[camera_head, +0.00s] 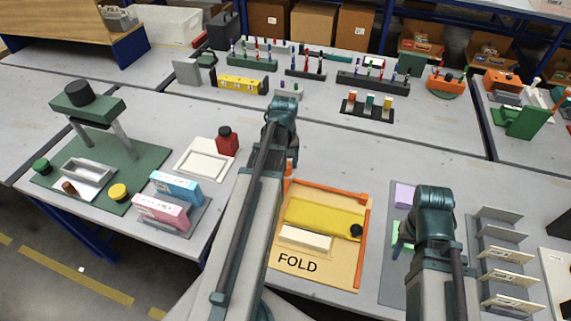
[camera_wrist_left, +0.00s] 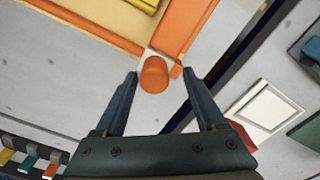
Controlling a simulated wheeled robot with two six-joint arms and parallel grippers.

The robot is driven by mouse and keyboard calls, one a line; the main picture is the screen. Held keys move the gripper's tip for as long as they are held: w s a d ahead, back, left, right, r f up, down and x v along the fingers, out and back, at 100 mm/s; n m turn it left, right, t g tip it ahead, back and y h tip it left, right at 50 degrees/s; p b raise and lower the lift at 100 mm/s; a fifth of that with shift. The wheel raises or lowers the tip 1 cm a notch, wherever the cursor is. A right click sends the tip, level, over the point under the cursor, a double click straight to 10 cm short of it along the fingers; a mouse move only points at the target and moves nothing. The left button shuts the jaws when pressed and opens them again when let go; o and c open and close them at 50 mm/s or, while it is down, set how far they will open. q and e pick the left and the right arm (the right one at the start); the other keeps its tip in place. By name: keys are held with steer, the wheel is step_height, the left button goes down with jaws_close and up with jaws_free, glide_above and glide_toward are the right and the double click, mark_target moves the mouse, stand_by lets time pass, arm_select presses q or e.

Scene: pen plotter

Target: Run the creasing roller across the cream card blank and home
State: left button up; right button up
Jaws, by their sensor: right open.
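The cream card blank (camera_head: 305,238) lies on the tan board (camera_head: 288,276) marked FOLD, just in front of a yellow plate (camera_head: 325,217) with a black knob. Orange bars (camera_head: 365,235) run along the board's far and right sides. An orange cylinder (camera_head: 288,170) stands at the board's far left corner; I cannot tell whether it is the creasing roller's handle. In the left wrist view my left gripper (camera_wrist_left: 161,75) is open, with the orange cylinder (camera_wrist_left: 154,75) between its fingertips and no clear grip. My right gripper (camera_head: 410,246) is open, mostly hidden by its arm.
Pink and blue boxes (camera_head: 165,208) and a green press (camera_head: 85,105) stand to the left. A white tray (camera_head: 208,158) with a red bottle is nearer the board. A rack (camera_head: 500,255) stands at the right. Bare table lies beyond the board.

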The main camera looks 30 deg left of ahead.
arm_select(q)
steer(key=shift+d+r, duration=0.1)
steer(key=shift+d, duration=0.05)
steer(key=shift+r+p, duration=0.55)
steer(key=shift+p, duration=0.1)
step_height(320, 180, up, 12)
steer(key=p, duration=1.2)
steer(key=shift+r, duration=0.25)
steer(key=s+d+f+m+b, duration=0.1)
steer(key=d+m, duration=0.3)
steer(key=d, duration=0.6)
steer(key=s+d+f+m, duration=0.1)
steer(key=s+d+m, duration=0.3)
steer(key=d, duration=0.6)
steer(key=s+d+f+m+y+b, duration=0.1)
steer(key=s+d+m, duration=0.2)
steer(key=d, duration=0.8)
steer(key=m, duration=0.2)
steer(key=shift+s+m+b, duration=0.15)
steer(key=shift+m+b, duration=0.15)
steer(key=shift+m, duration=0.1)
